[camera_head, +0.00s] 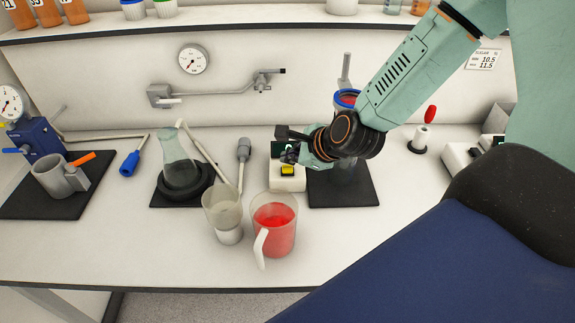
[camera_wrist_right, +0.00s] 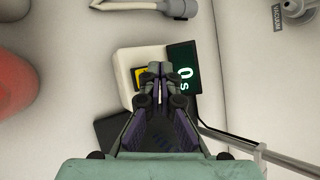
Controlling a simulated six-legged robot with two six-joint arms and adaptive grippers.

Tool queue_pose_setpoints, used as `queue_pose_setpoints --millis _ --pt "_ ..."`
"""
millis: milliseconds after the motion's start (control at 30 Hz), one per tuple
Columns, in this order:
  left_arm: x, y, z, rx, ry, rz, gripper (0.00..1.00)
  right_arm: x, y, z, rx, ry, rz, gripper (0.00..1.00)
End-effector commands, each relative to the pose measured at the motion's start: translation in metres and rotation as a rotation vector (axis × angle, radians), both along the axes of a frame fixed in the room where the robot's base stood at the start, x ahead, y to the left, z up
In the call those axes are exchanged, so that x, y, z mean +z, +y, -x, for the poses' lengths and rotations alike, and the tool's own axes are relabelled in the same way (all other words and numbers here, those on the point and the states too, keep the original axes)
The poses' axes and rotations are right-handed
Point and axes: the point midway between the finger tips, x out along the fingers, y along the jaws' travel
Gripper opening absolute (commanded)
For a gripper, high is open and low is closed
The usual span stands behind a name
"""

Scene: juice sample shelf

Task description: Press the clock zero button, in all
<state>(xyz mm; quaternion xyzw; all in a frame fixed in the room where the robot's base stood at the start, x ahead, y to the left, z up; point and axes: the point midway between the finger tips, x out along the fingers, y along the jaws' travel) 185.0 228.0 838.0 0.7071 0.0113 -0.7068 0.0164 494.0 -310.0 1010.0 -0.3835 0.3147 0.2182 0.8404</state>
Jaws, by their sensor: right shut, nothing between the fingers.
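The clock is a small white box (camera_head: 287,182) with a yellow button (camera_head: 288,170) on its front part and a dark display behind it. In the right wrist view the display (camera_wrist_right: 183,82) shows a green 0 and an s, and the yellow button (camera_wrist_right: 141,77) is partly hidden by the fingers. My right gripper (camera_head: 291,156) is shut and empty, over the clock near the button. In the right wrist view its fingertips (camera_wrist_right: 157,69) overlap the button's edge; I cannot tell whether they touch it. My left gripper is not in view.
A jug of red juice (camera_head: 275,228) and a beaker (camera_head: 225,212) stand in front of the clock. A flask (camera_head: 179,160) is to the left. A black base plate (camera_head: 352,193) lies right of the clock. The bench front is clear at left.

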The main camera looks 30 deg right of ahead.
Motion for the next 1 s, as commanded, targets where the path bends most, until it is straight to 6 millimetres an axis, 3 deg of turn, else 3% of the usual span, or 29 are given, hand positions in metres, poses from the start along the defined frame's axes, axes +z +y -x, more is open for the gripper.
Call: queue_pose_setpoints --millis 233,733,1000 --pt "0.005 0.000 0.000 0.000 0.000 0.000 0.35 0.006 0.000 0.000 0.000 0.000 0.000 0.00" --pt "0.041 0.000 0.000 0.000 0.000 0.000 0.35 0.049 0.000 0.000 0.001 -0.001 -0.001 0.00" --pt "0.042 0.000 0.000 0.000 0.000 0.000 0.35 0.050 0.000 0.000 0.001 0.001 0.000 0.00"
